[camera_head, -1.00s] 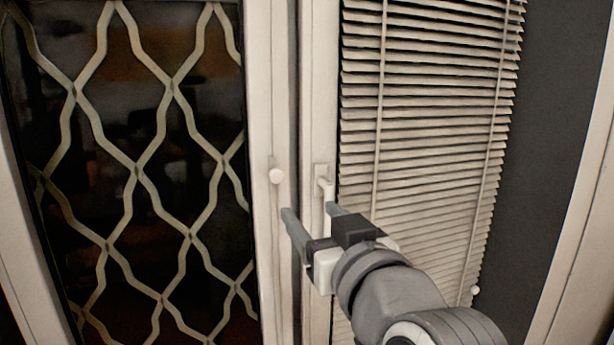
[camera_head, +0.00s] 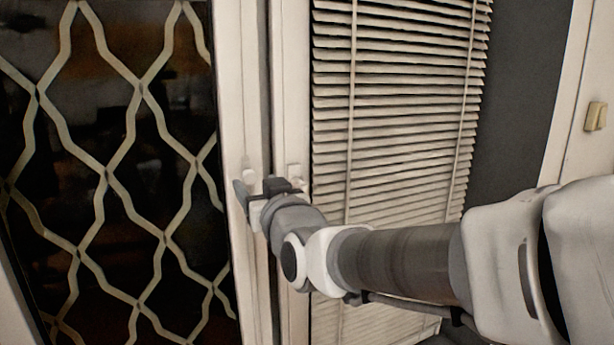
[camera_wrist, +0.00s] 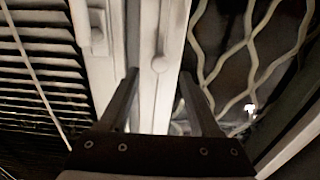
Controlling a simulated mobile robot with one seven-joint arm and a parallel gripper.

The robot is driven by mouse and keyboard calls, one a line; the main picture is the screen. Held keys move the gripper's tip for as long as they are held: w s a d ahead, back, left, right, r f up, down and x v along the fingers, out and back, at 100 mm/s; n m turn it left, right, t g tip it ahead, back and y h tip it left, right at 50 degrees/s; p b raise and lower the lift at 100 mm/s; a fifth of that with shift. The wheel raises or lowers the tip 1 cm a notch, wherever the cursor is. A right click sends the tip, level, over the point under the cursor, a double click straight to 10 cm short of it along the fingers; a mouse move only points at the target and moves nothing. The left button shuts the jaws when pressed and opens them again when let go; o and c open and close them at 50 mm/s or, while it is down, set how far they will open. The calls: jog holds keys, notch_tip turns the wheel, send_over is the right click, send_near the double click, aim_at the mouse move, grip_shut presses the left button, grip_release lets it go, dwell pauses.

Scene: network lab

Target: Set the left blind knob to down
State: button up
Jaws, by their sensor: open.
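In the wrist view the knob (camera_wrist: 160,64) appears straight ahead, in line with the gap between my fingers. My gripper (camera_head: 255,190) is open and empty, just below and right of the knob in the head view. In the wrist view its fingers (camera_wrist: 158,76) show on either side of the post; I cannot tell whether they touch the knob.
A pale window handle (camera_head: 293,170) is on the neighbouring post, close to my gripper; it also shows in the wrist view (camera_wrist: 95,35). Slatted blinds (camera_head: 400,100) hang right of it, behind my arm. A beige wall switch (camera_head: 595,116) is at far right.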

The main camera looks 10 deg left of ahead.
aim_at(251, 178)
jog(key=shift+x, duration=1.65)
grip_shut()
